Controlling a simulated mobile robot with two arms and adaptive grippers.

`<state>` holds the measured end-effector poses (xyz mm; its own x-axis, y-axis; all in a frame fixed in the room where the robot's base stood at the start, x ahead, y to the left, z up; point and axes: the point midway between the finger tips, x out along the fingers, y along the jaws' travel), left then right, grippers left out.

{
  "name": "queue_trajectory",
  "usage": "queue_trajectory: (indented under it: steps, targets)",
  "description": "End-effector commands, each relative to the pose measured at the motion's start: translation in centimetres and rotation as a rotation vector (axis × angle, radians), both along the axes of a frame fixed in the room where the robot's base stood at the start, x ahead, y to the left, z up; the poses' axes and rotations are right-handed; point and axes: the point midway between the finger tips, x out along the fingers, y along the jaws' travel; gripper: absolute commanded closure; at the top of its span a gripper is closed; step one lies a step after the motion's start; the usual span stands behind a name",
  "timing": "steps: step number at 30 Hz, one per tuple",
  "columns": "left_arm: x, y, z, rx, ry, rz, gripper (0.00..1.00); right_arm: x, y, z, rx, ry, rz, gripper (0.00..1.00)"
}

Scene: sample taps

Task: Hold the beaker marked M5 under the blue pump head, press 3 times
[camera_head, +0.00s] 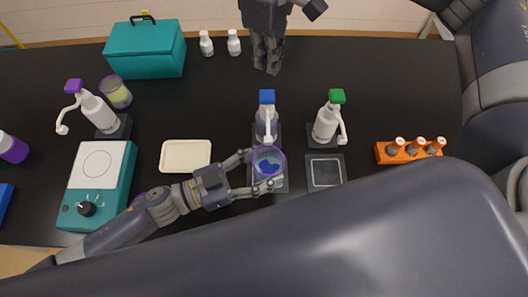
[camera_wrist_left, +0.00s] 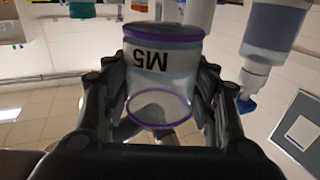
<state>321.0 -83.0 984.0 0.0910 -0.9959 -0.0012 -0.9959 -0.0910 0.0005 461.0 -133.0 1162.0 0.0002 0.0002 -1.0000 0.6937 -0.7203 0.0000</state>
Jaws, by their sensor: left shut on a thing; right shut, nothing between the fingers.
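The beaker marked M5 (camera_head: 264,152) is clear with purple rims. My left gripper (camera_head: 267,170) is shut on it, with a finger on each side. It is at the spout of the blue-headed pump bottle (camera_head: 262,127), over the pad in front of it. A blue patch shows inside the beaker. In the left wrist view the beaker (camera_wrist_left: 165,85) appears inverted, with its M5 mark readable upside down. The blue pump head (camera_head: 267,97) is uncovered, with its spout pointing toward the beaker. My right gripper (camera_head: 268,68) is shut and empty, behind the blue pump.
A green-headed pump (camera_head: 326,122) stands right of the blue one, a purple-headed pump (camera_head: 98,112) far left. A white tray (camera_head: 186,156), a teal hotplate (camera_head: 72,215), a teal box (camera_head: 146,62) and an orange vial rack (camera_head: 385,153) are around. The black table behind the green pump is clear.

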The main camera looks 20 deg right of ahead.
Motion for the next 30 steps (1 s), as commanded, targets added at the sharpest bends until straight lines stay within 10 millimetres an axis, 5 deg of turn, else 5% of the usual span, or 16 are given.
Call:
queue_trajectory:
  steps: [18, 30]
  targets:
    - [-5.8, 1.6, 0.1, -0.001, 0.002, -0.001, 0.74, 0.0, 0.0, 1.7, 0.0, 0.0, 0.0, 1.0]
    - [-6.8, 1.9, 0.1, -0.001, -0.001, 0.0, 0.74, 0.0, 0.0, 1.8, 0.0, 0.0, 0.0, 1.0]
